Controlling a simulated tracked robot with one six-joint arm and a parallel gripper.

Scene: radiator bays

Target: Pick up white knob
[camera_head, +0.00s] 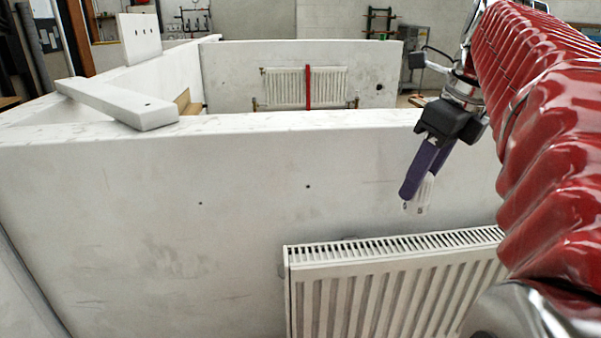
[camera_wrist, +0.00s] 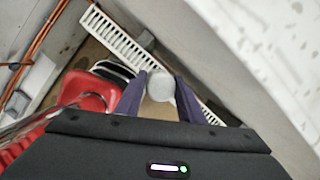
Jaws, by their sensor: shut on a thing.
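My gripper (camera_head: 424,180) has purple fingers and is shut on the white knob (camera_head: 418,195). In the head view the knob hangs at the fingertips, above the near radiator and in front of the white wall. The fingers hide part of it. In the wrist view the knob (camera_wrist: 159,83) shows as a round white end between the two purple fingertips of my gripper (camera_wrist: 160,90).
The near white radiator (camera_head: 390,285) is on the white partition wall (camera_head: 230,200), below the gripper. Its top grille (camera_wrist: 125,40) shows in the wrist view. A white board (camera_head: 120,102) lies on the wall's top edge. A far radiator (camera_head: 290,87) hangs behind. Orange pipes (camera_wrist: 32,55) run at the wrist view's left.

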